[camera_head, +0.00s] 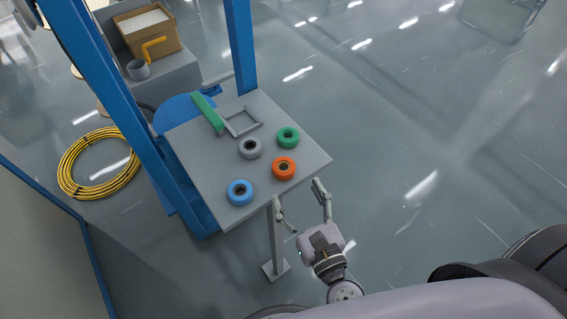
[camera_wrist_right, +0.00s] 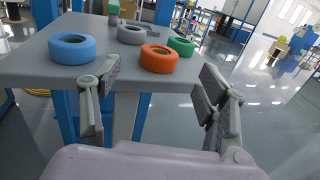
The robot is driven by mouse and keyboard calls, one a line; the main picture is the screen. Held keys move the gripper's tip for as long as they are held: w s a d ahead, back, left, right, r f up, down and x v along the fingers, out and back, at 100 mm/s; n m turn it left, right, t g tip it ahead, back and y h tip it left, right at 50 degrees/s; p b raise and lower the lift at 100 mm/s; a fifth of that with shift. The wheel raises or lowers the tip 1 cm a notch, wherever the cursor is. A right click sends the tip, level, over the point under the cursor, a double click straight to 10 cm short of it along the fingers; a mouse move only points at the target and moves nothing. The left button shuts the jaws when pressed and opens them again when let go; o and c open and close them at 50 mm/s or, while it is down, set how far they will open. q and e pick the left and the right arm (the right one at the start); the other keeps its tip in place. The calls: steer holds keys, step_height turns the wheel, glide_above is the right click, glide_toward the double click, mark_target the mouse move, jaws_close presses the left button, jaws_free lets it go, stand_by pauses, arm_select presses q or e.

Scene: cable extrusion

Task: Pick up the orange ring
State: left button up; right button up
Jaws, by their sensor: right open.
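The orange ring (camera_head: 284,168) lies flat near the front right edge of a small grey table (camera_head: 303,151). It also shows in the right wrist view (camera_wrist_right: 158,59), on the table beyond the space between my fingers. My right gripper (camera_head: 302,193) is open and empty, in front of the table edge and apart from the ring. Its two spread fingers show in the right wrist view (camera_wrist_right: 158,95). My left gripper is not in view.
A blue ring (camera_head: 240,192), a grey ring (camera_head: 250,148) and a green ring (camera_head: 288,138) lie around the orange one. A grey square frame and a green block (camera_head: 207,113) lie at the back. Blue posts (camera_head: 239,45) stand left and behind. Floor to the right is clear.

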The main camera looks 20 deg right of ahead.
mark_target(284, 166)
steer(key=w, duration=0.3)
steer(key=shift+w+a+p, duration=0.15)
steer(key=shift+w+p, duration=0.05)
steer(key=shift+p, duration=0.1)
steer(key=w, duration=0.2)
steer(key=w+p, duration=0.1)
steer(key=w, duration=0.1)
steer(key=shift+w+a, duration=0.2)
steer(key=shift+w, duration=0.5)
steer(key=shift+s, duration=0.1)
steer(key=shift+c, duration=0.3)
steer(key=c, duration=1.2)
